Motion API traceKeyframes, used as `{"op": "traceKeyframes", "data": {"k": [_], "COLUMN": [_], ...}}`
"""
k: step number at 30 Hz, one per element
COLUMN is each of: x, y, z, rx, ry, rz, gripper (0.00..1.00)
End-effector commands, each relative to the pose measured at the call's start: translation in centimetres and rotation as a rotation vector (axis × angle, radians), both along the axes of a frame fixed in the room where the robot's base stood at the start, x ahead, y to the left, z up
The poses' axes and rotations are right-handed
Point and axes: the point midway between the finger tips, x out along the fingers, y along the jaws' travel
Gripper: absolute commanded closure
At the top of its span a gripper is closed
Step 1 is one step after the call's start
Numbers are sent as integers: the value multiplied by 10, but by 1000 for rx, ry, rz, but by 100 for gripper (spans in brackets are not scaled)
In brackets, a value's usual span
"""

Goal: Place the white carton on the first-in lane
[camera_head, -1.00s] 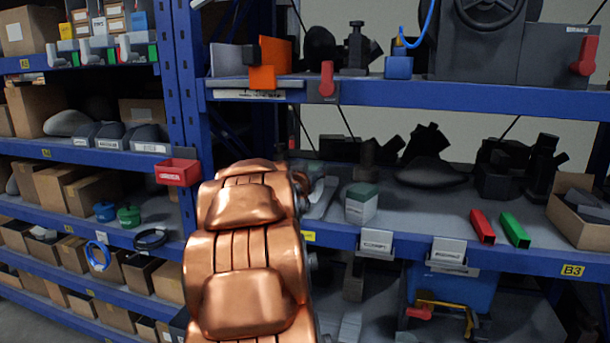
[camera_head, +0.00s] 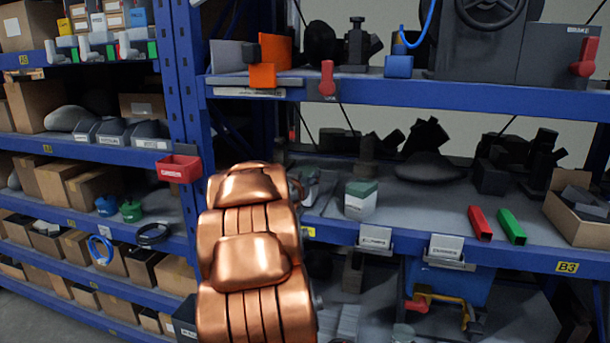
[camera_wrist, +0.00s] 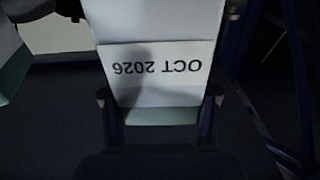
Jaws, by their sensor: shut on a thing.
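In the wrist view, a white carton (camera_wrist: 165,28) with a printed label reading "OCT 2026", upside down, and a pale green end sits between the fingers of my gripper (camera_wrist: 160,97). The gripper is shut on it. At the left edge of that view is part of another white and green carton (camera_wrist: 10,62), apart from the held one. In the head view, a white carton with a green top (camera_head: 361,201) stands upright on the middle shelf (camera_head: 420,215). My copper-coloured arm hides the gripper and held carton there. I cannot tell which lane is first-in.
Two white label cards (camera_head: 375,237) (camera_head: 445,247) hang on the shelf's front edge, their text unreadable. A red bar (camera_head: 480,223) and a green bar (camera_head: 511,227) lie to the right, near an open cardboard box (camera_head: 578,205). Dark machine parts stand behind. A red bin (camera_head: 179,168) juts out at left.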

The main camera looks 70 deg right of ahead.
Motion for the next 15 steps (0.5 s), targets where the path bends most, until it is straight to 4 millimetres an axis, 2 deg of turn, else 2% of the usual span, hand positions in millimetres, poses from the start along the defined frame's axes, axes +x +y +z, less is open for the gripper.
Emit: {"op": "traceKeyframes", "data": {"k": [15], "x": [0], "y": [0], "z": [-11], "rx": [-3], "ry": [0], "rz": [0], "gripper": [91]}}
